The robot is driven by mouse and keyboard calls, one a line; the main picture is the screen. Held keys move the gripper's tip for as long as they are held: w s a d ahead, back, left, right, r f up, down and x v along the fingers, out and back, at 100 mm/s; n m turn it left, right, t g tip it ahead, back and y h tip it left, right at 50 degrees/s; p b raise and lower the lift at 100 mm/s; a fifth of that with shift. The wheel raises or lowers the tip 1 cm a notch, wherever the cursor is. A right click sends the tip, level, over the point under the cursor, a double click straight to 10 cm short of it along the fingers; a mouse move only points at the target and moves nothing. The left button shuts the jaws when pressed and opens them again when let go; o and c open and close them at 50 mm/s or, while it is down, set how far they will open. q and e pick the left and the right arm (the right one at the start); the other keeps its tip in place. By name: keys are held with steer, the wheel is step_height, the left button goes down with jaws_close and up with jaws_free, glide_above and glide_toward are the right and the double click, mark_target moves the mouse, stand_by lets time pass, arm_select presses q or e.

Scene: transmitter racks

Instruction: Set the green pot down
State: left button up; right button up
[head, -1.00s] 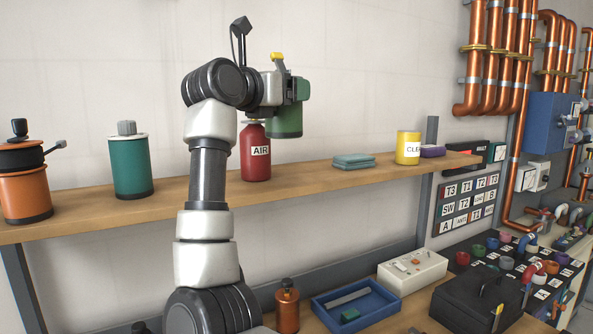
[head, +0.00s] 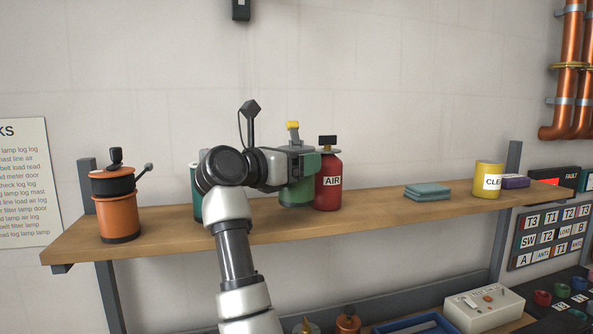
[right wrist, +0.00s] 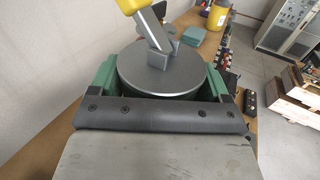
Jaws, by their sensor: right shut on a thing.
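The green pot (head: 297,193) is held by my right gripper (head: 301,166), between the teal canister (head: 197,207) and the red AIR bottle (head: 328,187). It is upright, with its base at shelf level; I cannot tell whether it touches the shelf (head: 270,225). In the right wrist view the pot's grey lid (right wrist: 160,72) and yellow-tipped handle show, with green gripper fingers (right wrist: 160,95) on both sides. My arm hides most of the teal canister. My left gripper is not in view.
The red bottle stands close beside the pot's right side. An orange canister (head: 118,215) with a side lever is at the shelf's left. Teal cloths (head: 427,191), a yellow tin (head: 488,180) and a purple block stand further right. Shelf between bottle and cloths is clear.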

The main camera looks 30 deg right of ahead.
step_height(320, 180, down, 3)
steer(key=shift+d+r+p, duration=0.1)
steer(key=shift+p, duration=0.4)
steer(key=shift+f, duration=0.25)
steer(key=o, duration=1.1)
